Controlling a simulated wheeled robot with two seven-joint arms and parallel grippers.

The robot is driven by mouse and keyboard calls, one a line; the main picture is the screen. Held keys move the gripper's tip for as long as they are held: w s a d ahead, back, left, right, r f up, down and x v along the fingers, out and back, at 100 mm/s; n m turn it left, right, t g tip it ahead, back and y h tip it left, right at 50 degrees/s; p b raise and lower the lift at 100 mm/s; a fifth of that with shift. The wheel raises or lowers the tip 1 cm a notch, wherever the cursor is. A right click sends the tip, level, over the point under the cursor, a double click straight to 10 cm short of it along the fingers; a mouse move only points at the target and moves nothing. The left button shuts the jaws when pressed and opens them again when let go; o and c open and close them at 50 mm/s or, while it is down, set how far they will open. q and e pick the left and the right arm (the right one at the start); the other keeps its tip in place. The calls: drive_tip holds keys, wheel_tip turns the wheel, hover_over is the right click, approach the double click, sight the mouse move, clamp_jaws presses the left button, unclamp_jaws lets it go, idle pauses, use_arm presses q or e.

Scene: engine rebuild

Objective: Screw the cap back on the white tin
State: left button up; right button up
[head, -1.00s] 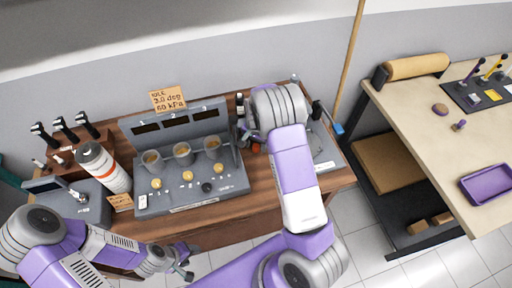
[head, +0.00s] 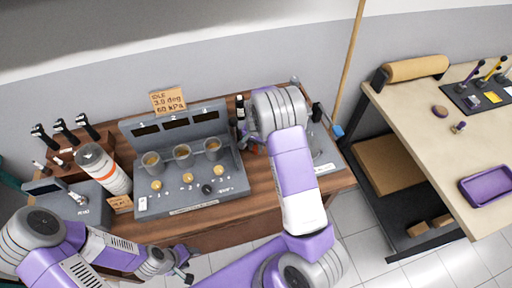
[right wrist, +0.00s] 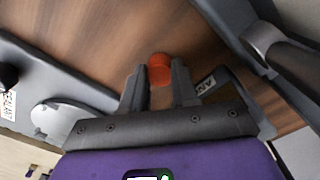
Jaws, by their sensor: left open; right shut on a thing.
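An orange-red ribbed cap (right wrist: 160,68) shows between the fingertips of my right gripper (right wrist: 158,88) in the right wrist view. That gripper is shut on it, over the brown wooden bench top. No other white tin shows clearly. My left gripper (head: 186,272) is open and empty in front of the bench's front edge.
A grey test rig (head: 190,190) with three cups fills the middle of the bench. A small dark bottle (head: 240,107) stands behind my right wrist. A grey device (head: 325,160) is at the right end. A separate table (head: 430,130) holds a purple tray (head: 487,186).

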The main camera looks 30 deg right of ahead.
sight(256, 148)
wheel_tip(256, 148, up, 18)
drive_tip(key=shift+p, duration=0.45)
drive_tip(key=shift+f, duration=0.1)
